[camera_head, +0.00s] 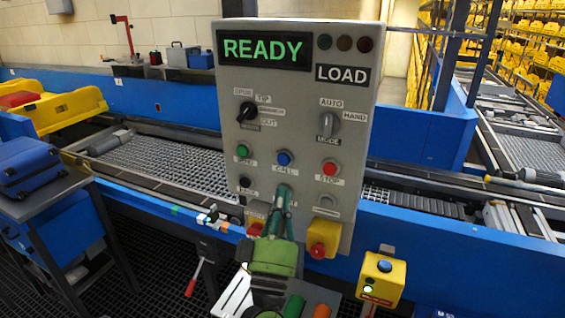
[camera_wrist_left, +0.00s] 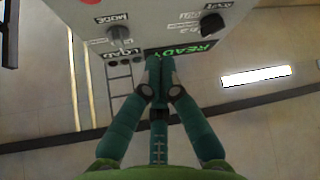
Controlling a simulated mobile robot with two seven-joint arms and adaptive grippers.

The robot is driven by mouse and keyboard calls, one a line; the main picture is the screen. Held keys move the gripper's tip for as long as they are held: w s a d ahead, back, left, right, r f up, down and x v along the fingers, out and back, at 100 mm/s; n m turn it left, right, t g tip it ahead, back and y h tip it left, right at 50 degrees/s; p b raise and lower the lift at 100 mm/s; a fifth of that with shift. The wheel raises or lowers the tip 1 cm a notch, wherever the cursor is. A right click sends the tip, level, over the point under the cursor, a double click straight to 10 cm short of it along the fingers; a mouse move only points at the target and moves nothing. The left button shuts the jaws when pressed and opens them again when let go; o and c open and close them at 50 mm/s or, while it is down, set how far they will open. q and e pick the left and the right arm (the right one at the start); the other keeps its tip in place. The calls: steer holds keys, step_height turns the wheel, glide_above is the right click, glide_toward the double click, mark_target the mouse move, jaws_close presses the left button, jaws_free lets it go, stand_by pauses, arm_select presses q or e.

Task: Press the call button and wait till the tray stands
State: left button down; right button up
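The grey control panel (camera_head: 350,90) stands in front of me with a green READY display (camera_head: 263,49). The blue CALL button (camera_head: 284,157) sits in its middle row, between a green button (camera_head: 243,151) and a red STOP button (camera_head: 330,169). My left gripper (camera_head: 284,190) is shut and empty, its fingertips just below the CALL button in the head view; I cannot tell whether they touch the panel. In the left wrist view its fingers (camera_wrist_left: 158,62) are together. A yellow tray (camera_head: 60,115) with a red item stands at the far left by the conveyor. My right gripper is not in view.
The conveyor bed (camera_head: 165,165) runs behind the panel and shows no tray on its visible roller part. A red knob on a yellow base (camera_head: 322,238) and a yellow box with a blue button (camera_head: 382,277) are at lower right. A blue case (camera_head: 28,167) lies on a stand at left.

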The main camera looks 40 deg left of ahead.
mark_target(284, 160)
arm_select(q)
steer(key=s+a+n+g+y, duration=0.1)
steer(key=y, duration=0.1)
steer(key=s+a+n+g+y, duration=0.1)
steer(key=n+y, duration=0.1)
steer(key=a+n+g+y, duration=0.1)
steer(key=a+n+g, duration=0.1)
steer(key=shift+s+r+y, duration=0.35)
steer(key=shift+s+y, duration=0.05)
steer(key=shift+w, duration=0.1)
steer(key=shift+w+a+b, duration=0.15)
steer(key=shift+w+a, duration=0.25)
steer(key=shift+w, duration=1)
steer(key=shift+w+a+b, duration=0.1)
steer(key=shift+w+a, duration=0.35)
steer(key=shift+w, duration=0.9)
steer(key=shift+w+a+b, duration=0.15)
steer(key=shift+w+a, duration=0.25)
steer(key=shift+w, duration=1)
steer(key=shift+w, duration=0.1)
steer(key=shift+w+a, duration=0.1)
steer(key=shift+w, duration=0.2)
steer(key=shift+w+a, duration=0.15)
steer(key=shift+w, duration=0.3)
steer(key=shift+s, duration=0.15)
steer(key=shift+s+d+p, duration=0.25)
steer(key=shift+s+p, duration=0.15)
steer(key=shift+s, duration=0.35)
